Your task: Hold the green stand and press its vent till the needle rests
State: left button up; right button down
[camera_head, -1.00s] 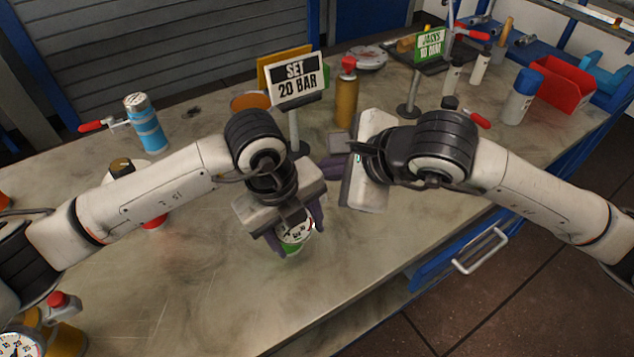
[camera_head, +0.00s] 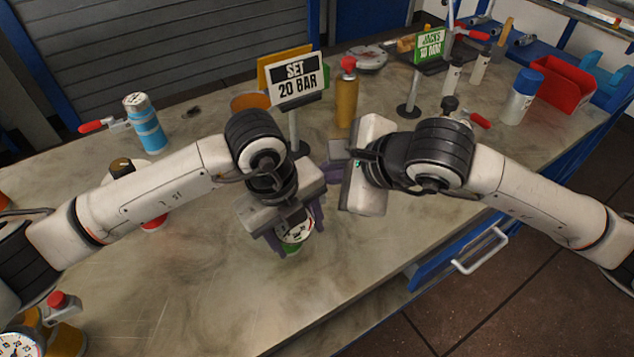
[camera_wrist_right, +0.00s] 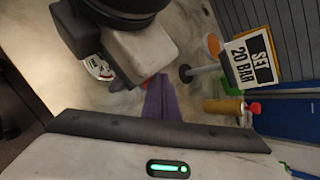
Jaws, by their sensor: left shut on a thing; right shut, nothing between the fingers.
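The green stand (camera_head: 291,250) is on the bench in the head view, with a white round dial (camera_head: 296,231) facing up. My left gripper (camera_head: 294,229) is shut on the stand, one purple finger on each side. The dial also shows partly in the right wrist view (camera_wrist_right: 98,66), beside the left gripper. The needle is too small to read. My right gripper (camera_wrist_right: 160,98) is shut and empty, its purple fingers together near the left gripper's body. A small red part (camera_wrist_right: 147,82) shows by their tips; I cannot tell whether it is the vent.
A sign reading "SET 20 BAR" (camera_head: 297,80) stands behind the left gripper. A yellow bottle with a red top (camera_head: 346,95) is beside it. A blue flask (camera_head: 146,125) stands at the left, another gauge vessel (camera_head: 62,330) at the lower left. The front middle bench is clear.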

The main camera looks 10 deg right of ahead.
jog(key=shift+f, duration=0.55)
dwell(2.1)
dwell(0.3)
jog(key=shift+r, duration=1)
jog(key=shift+r, duration=2.55)
pick_arm(q)
jog(key=o, duration=1.6)
jog(key=shift+o, duration=0.2)
jog(key=shift+r, duration=0.1)
